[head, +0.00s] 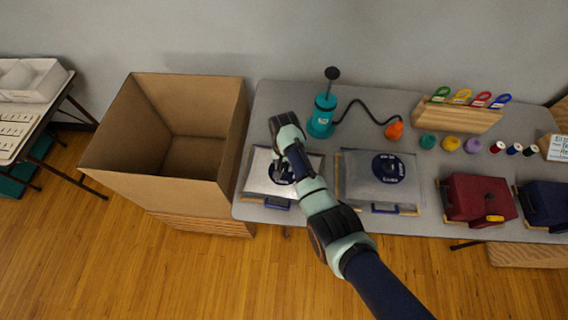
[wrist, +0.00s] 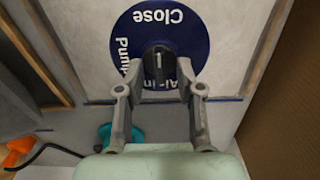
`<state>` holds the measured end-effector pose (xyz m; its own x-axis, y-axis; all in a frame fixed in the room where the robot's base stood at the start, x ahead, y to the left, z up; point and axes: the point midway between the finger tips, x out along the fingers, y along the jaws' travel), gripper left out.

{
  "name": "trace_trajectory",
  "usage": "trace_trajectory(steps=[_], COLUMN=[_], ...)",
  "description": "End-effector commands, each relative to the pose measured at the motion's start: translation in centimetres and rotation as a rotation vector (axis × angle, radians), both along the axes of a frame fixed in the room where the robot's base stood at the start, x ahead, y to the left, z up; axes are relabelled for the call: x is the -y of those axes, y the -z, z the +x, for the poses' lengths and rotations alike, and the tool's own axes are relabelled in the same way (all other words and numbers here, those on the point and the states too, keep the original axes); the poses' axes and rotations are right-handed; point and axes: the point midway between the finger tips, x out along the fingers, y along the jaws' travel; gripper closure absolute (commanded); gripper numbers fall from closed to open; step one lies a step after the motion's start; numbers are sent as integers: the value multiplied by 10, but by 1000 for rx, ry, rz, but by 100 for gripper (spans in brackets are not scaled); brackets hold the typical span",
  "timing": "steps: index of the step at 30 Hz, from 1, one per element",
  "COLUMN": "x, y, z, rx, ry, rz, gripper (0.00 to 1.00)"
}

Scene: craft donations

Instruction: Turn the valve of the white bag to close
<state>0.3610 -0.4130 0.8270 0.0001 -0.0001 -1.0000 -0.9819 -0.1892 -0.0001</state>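The white bag (head: 256,178) lies flat on the table at its left end, with a dark blue strip at its front edge. Its round blue valve plate (head: 273,172) is partly hidden by my arm. In the wrist view the plate (wrist: 125,42) reads "Close", "Pump" and "Air in", upside down. A black valve knob (wrist: 159,66) stands at its centre, with a white mark on its side toward "Close"; its exact setting is hard to tell. My gripper (wrist: 160,76) is over the plate, its fingers apart on either side of the knob. I see no clear contact.
An open cardboard box (head: 125,165) stands left of the table. A grey bag (head: 355,180) with its own blue valve lies right of the white bag. Behind are a teal pump (head: 321,120) with a black hose and an orange nozzle (head: 394,131). Red and navy bundles lie farther right.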

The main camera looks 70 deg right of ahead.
Motion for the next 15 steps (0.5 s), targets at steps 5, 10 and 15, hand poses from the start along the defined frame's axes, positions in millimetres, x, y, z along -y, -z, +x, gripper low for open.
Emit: trace_trajectory(steps=[5,10,15], x=[1,1,1], y=[-10,-49,-90], z=[1,1,1], rx=[3,4,3], ry=[0,0,0], rz=[-3,-5,-4], gripper=[64,64,64])
